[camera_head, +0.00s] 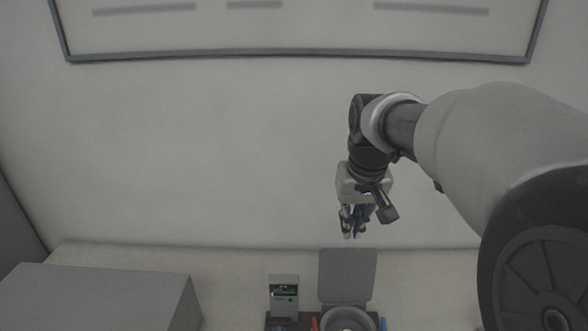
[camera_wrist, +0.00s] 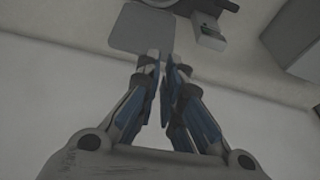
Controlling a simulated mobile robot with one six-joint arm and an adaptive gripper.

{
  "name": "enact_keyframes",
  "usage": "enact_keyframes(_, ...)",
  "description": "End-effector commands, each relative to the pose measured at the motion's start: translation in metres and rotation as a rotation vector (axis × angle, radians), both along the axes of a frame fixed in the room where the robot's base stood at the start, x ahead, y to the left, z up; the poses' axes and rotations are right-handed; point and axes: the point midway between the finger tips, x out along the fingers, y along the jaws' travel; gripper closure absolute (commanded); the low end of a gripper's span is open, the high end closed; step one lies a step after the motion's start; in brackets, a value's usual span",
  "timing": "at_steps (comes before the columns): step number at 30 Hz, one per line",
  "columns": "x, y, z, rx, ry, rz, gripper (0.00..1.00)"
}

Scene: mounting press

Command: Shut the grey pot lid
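The grey pot lid (camera_head: 347,275) is a flat rounded square plate, standing open and raised at the back of the pot (camera_head: 348,318). The lid also shows in the wrist view (camera_wrist: 142,29), beyond my fingertips. My gripper (camera_head: 350,232) hangs above and behind the lid in the head view, apart from it. In the wrist view my gripper (camera_wrist: 163,62) has its two blue-padded fingers drawn nearly together, with only a narrow gap and nothing held. The pot's lower part is cut off by the head view's bottom edge.
A small grey device with a dark display (camera_head: 284,296) stands left of the lid. Small red (camera_head: 315,323) and blue (camera_head: 383,323) parts flank the pot. A large grey box (camera_head: 100,297) sits at the left. The wall lies behind; the air around my gripper is clear.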

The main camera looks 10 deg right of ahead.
Motion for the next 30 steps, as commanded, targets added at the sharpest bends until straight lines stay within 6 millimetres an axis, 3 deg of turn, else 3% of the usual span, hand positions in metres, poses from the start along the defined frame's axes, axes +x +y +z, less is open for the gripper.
enact_keyframes(3,0.045,-0.009,-0.008,0.002,0.032,-0.010,1.00)
enact_keyframes(8,0.098,-0.020,-0.031,0.005,0.065,-0.024,1.00)
enact_keyframes(15,0.163,-0.039,-0.085,0.010,0.114,-0.044,1.00)
enact_keyframes(21,0.192,-0.051,-0.130,0.013,0.143,-0.056,1.00)
enact_keyframes(30,0.202,-0.056,-0.159,0.015,0.155,-0.061,1.00)
